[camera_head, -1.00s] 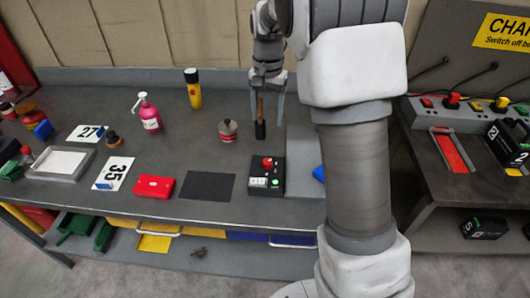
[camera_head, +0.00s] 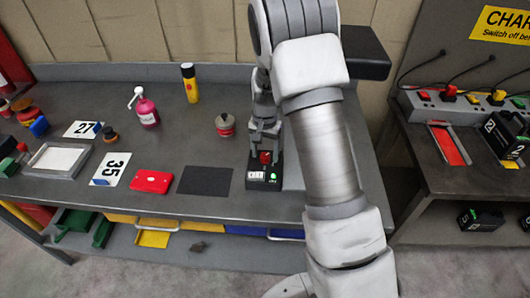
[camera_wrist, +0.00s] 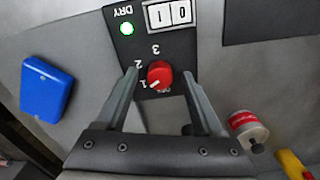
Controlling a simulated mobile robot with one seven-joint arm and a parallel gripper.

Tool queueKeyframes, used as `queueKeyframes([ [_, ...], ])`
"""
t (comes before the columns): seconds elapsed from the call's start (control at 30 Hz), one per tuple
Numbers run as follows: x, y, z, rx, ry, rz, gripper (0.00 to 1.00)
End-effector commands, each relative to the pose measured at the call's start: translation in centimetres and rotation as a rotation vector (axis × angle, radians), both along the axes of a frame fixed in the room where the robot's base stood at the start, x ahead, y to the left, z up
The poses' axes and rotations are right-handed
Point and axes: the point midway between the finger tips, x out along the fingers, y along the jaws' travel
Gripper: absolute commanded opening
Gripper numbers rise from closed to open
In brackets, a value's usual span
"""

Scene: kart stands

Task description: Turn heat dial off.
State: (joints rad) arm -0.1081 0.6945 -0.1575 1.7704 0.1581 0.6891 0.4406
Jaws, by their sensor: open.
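The heat dial is a red round knob (camera_wrist: 159,74) on a black control box (camera_head: 255,180) on the workbench. In the wrist view its white pointer line is by the "1", with "2" and "3" printed around it. The knob also shows in the head view (camera_head: 265,157). My gripper (camera_wrist: 161,76) is open, one finger on each side of the knob. I cannot tell whether the fingers touch it. In the head view my gripper (camera_head: 265,138) reaches down to the box from behind.
On the box, a green light (camera_wrist: 126,29) labelled "DRY" glows beside a white panel (camera_wrist: 170,14). A blue object (camera_wrist: 45,88) lies nearby. A red-and-grey round container (camera_head: 225,124) stands left of my gripper. A black mat (camera_head: 206,180) lies left of the box.

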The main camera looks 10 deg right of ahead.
Motion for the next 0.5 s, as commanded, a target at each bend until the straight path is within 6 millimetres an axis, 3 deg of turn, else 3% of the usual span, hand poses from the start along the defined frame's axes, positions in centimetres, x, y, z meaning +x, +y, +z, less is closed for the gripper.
queueKeyframes([
  [0.3, 0.00, 0.00, -0.27, 0.001, -0.001, 0.000, 0.69],
  [0.5, 0.01, -0.01, -0.25, 0.001, -0.001, 0.000, 0.33],
])
